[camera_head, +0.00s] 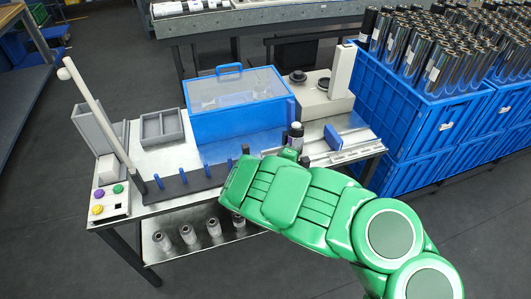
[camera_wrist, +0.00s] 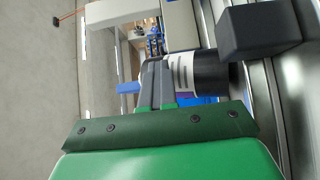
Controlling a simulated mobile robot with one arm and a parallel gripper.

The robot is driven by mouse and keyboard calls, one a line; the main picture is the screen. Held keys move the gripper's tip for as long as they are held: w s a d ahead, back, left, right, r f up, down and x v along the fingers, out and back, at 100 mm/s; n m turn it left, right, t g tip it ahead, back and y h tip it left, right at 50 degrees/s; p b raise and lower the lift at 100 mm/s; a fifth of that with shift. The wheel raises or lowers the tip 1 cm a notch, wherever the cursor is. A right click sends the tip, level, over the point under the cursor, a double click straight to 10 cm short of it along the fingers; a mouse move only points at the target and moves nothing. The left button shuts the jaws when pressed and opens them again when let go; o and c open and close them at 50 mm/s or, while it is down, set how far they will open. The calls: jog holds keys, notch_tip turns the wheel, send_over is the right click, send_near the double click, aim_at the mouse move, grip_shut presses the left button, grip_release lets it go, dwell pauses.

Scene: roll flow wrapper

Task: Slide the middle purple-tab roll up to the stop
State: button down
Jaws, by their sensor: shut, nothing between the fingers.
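A black roll with a white label stands on the table just past my gripper in the head view (camera_head: 296,134). In the wrist view the roll (camera_wrist: 208,72) lies beside the grey fingers of my gripper (camera_wrist: 156,72), close to or touching them. A purple patch shows low on the roll, partly hidden by the fingers. My gripper is shut with nothing in it; in the head view its tips (camera_head: 290,153) are largely hidden by the green arm. A dark square block (camera_wrist: 258,28) is at the upper right of the wrist view; I cannot tell if it is the stop.
A dark rail with blue pegs (camera_head: 182,184) runs left of my gripper. A blue box with a clear lid (camera_head: 238,122) stands behind. A metal track (camera_head: 345,152) and blue block (camera_head: 333,138) lie right. Blue crates of rolls (camera_head: 410,115) stand beyond.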

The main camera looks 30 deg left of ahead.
jog(key=shift+s+a, duration=0.15)
jog(key=shift+a, duration=0.2)
jog(key=s+a, duration=0.2)
jog(key=s, duration=0.1)
jog(key=shift+a, duration=0.4)
jog(key=shift+s+d, duration=0.2)
jog(key=shift+s, duration=0.15)
jog(key=s+a+r, duration=0.1)
jog(key=s+a, duration=0.4)
jog(key=s, duration=0.8)
send_near(292, 137)
jog(key=w+a+r, duration=0.1)
jog(key=w+a, duration=0.1)
jog(key=shift+w+d+r+h, duration=0.15)
jog(key=shift+w+d+h, duration=0.15)
jog(key=shift+w+d, duration=0.05)
